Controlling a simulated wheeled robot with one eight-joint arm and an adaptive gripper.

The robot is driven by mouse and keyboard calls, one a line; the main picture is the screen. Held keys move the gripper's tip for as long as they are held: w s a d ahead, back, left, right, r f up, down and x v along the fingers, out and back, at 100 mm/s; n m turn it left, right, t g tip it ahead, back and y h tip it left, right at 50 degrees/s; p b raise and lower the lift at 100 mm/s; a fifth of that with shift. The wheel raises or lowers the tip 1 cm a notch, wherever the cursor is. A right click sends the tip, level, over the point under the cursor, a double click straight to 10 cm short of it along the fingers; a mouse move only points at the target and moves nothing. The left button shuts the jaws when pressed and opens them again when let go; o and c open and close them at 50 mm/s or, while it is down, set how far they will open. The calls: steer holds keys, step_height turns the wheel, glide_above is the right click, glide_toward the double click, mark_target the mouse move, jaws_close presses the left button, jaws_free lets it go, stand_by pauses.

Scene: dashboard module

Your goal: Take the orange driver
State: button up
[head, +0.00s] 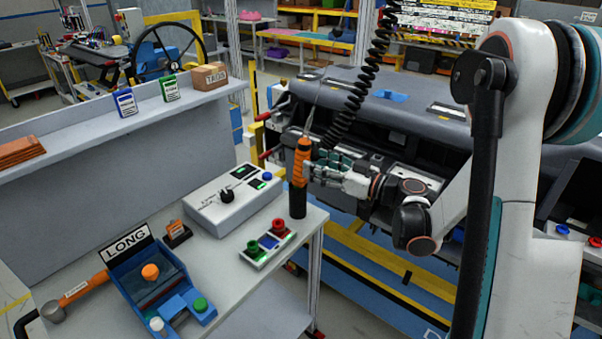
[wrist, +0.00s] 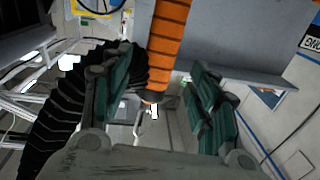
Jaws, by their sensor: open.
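The orange driver (head: 302,160) hangs upright beside the workbench's right end, with an orange grip and a black lower end. In the wrist view its ribbed orange body (wrist: 167,40) comes down from the top, between the two finger lines. My gripper (head: 314,166) reaches in from the right at the height of the orange grip. In the wrist view my gripper (wrist: 162,100) is open, with green-padded fingers to either side. I cannot tell whether a finger touches the driver. The driver's far side is hidden.
A black coiled cable (head: 355,100) hangs just behind the driver and shows at left in the wrist view (wrist: 60,115). Below are a grey control box (head: 225,210), a button box (head: 268,248) and a blue LONG fixture (head: 150,285). A dark dashboard (head: 430,125) stands behind my arm.

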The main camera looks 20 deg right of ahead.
mark_target(309, 159)
steer(key=shift+b+x, duration=1)
steer(key=shift+x, duration=2.1)
steer(key=shift+d+r, duration=0.1)
steer(key=shift+d, duration=0.05)
jaws_close()
